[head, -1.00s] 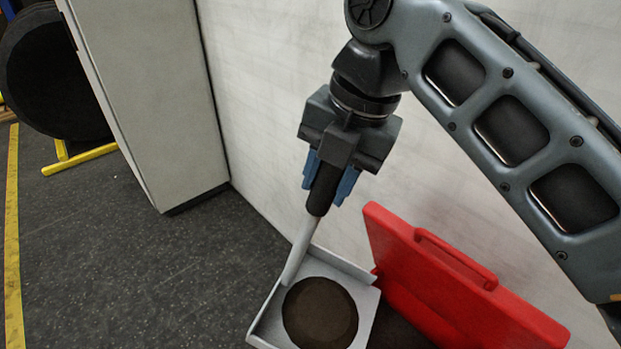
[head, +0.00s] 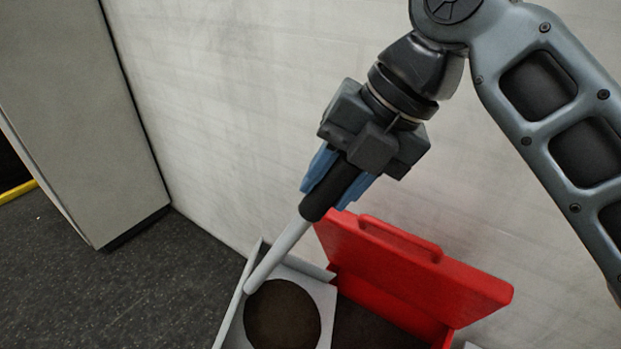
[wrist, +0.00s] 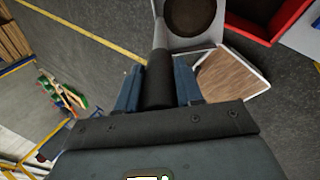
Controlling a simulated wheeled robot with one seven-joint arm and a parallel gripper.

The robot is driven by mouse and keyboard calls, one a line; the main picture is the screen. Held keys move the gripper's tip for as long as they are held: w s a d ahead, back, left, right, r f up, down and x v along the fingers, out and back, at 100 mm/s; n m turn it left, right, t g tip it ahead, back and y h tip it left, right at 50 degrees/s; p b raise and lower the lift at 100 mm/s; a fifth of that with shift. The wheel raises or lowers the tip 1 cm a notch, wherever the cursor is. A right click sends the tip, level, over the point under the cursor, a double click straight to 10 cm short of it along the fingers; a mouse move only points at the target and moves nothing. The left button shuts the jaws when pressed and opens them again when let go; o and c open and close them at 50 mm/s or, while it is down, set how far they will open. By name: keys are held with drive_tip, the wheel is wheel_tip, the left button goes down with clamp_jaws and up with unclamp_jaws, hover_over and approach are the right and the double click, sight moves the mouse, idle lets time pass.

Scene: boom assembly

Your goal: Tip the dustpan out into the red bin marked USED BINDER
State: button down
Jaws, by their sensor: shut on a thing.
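My gripper (head: 335,180) has its blue fingers shut on the black grip (head: 330,190) of the dustpan (head: 320,300). The pale handle runs down and left to the light grey pan, which holds a round dark brown heap (head: 283,315). The pan also shows in the wrist view (wrist: 190,44), beyond the fingers (wrist: 158,85). The red bin (head: 372,290) stands right of the pan with its lid (head: 410,262) raised and its inside dark. The pan's right edge appears beside the bin's left edge; I cannot tell whether they touch. No marking is readable on the bin.
A pale wall (head: 230,100) stands behind the bin. A grey cabinet (head: 85,120) stands at the left. In the wrist view a wood-coloured panel with a pale rim (wrist: 228,76) lies below the red bin (wrist: 265,20). Dark floor (head: 140,290) left of the pan is clear.

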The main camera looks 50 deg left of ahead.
drive_tip(key=w+d+g+y+b, duration=0.1)
drive_tip(key=w+d+y+b, duration=0.1)
drive_tip(key=w+d, duration=0.3)
drive_tip(key=shift+w+d+f+g, duration=0.2)
drive_tip(key=shift+w+d+g, duration=0.1)
drive_tip(key=shift+d, duration=0.75)
idle(0.7)
